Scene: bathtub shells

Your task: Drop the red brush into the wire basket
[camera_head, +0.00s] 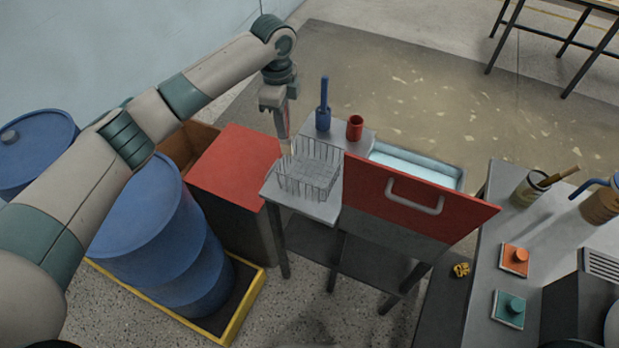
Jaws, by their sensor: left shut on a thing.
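The wire basket (308,178) stands on the near left part of a grey metal table, and its inside looks empty. My left gripper (279,112) hangs from above, pointing down, just behind and left of the basket. The fingers hide the brush's upper part. I cannot tell whether its lower end is over the basket or beside it. My right gripper is not in view.
A blue brush in a blue holder (323,120) and an empty-looking red cup (355,128) stand behind the basket. A raised red panel (420,203) with a handle stands right of it, before a water-filled basin (415,165). Blue drums (150,210) stand at left.

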